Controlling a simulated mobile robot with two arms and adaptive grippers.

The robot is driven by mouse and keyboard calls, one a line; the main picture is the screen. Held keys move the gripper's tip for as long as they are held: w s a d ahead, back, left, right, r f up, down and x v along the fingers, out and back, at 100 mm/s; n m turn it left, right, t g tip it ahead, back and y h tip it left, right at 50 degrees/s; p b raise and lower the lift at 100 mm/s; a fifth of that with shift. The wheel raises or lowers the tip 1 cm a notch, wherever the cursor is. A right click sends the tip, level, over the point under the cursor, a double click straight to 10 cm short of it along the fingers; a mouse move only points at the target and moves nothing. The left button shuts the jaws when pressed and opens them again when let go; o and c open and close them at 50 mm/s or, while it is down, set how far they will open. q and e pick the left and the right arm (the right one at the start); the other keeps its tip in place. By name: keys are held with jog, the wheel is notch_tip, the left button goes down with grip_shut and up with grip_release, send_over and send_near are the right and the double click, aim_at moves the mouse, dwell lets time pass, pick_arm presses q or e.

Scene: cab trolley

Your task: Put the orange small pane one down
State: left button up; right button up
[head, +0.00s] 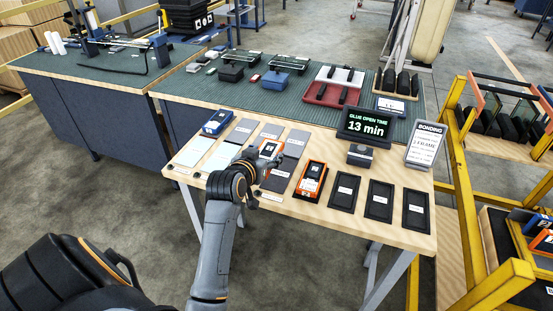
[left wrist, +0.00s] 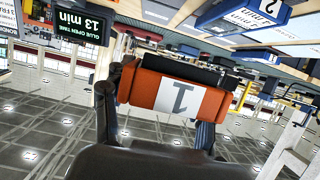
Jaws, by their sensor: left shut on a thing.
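An orange box with a white label reading 1 (left wrist: 178,98) is between the fingers of my left gripper (left wrist: 158,112) in the left wrist view. In the head view my left gripper (head: 262,170) is over the middle of the wooden table (head: 300,208), and the held orange box (head: 269,149) shows just beyond it. Whether the box touches the table is hidden by the gripper. Another orange item (head: 311,180) lies on a dark pad just right of the gripper. My right gripper is not in view.
A blue box (head: 217,122) lies at the table's left end. Grey and pale labelled plates lie around the gripper. Black trays (head: 379,200) line the right side. A display reading 13 min (head: 367,125) and a bonding sign (head: 425,145) stand behind. A yellow frame (head: 462,200) is at the right.

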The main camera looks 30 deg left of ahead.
pick_arm(q)
jog(key=v, duration=0.2)
jog(key=a+v, duration=0.1)
jog(key=v, duration=0.4)
jog(key=shift+s+a+r, duration=0.1)
jog(key=shift+s+a, duration=0.15)
jog(key=shift+s, duration=0.1)
jog(key=s+d+r+m+h, duration=0.1)
jog(key=d, duration=0.8)
jog(key=s+d+r+m+h, duration=0.1)
jog(key=s+d+h, duration=0.1)
jog(key=d, duration=0.8)
jog(key=shift+m, duration=0.3)
jog(key=shift+d, duration=0.15)
